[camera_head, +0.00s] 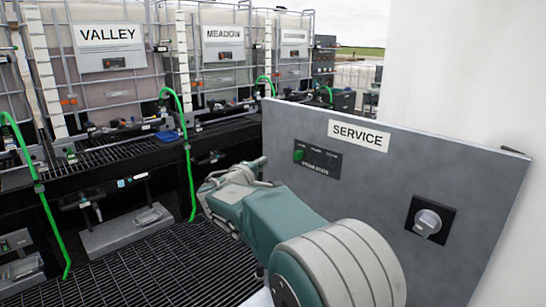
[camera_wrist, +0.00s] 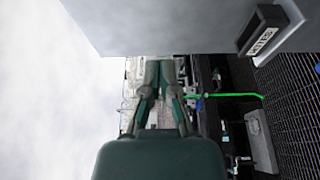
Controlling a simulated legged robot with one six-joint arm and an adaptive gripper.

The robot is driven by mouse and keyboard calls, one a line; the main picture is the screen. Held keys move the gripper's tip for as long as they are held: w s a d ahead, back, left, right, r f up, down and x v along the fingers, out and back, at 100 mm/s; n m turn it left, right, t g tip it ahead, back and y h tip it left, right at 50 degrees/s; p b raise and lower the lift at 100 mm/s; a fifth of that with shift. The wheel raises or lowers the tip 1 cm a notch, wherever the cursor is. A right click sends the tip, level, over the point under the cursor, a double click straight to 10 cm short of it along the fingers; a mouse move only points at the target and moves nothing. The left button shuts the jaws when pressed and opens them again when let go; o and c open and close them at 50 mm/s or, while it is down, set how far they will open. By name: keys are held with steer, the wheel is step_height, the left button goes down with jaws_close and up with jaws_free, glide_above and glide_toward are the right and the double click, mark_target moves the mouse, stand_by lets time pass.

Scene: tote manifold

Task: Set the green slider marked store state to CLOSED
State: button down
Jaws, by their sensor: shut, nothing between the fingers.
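The green slider (camera_head: 298,155) sits at the left end of a dark plate (camera_head: 322,162) on the grey service panel (camera_head: 460,190). The plate's lower line reads as store state; its small upper labels are too small to read. My gripper (camera_head: 258,163) is left of the plate in the head view, apart from the slider in the picture, partly hidden by my arm. In the wrist view my gripper (camera_wrist: 160,64) shows its fingers close together with nothing held. The grey panel (camera_wrist: 165,30) fills the top there, and the slider is not visible.
A round knob (camera_head: 428,222) is on the panel's right. A black box with a white label (camera_wrist: 264,32) juts out at the wrist view's upper right. Green hoses (camera_head: 187,150) hang by the racks of totes at left. Open grating (camera_head: 190,265) lies below.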

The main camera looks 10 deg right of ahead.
mark_target(293, 150)
steer(key=x, duration=0.7)
steer(key=shift+w+d+f, duration=0.1)
steer(key=shift+w+d, duration=0.1)
steer(key=shift+w, duration=0.1)
steer(key=shift+w+d, duration=0.1)
steer(key=shift+w, duration=0.3)
steer(key=shift+s+d, duration=0.2)
steer(key=shift+d, duration=0.3)
steer(key=shift+s+d, duration=0.15)
steer(key=shift+d, duration=0.4)
steer(key=shift+s+d, duration=0.6)
steer(key=shift+s, duration=0.25)
steer(key=shift+s+a, duration=0.1)
steer(key=shift+s, duration=0.1)
steer(key=shift+s, duration=0.1)
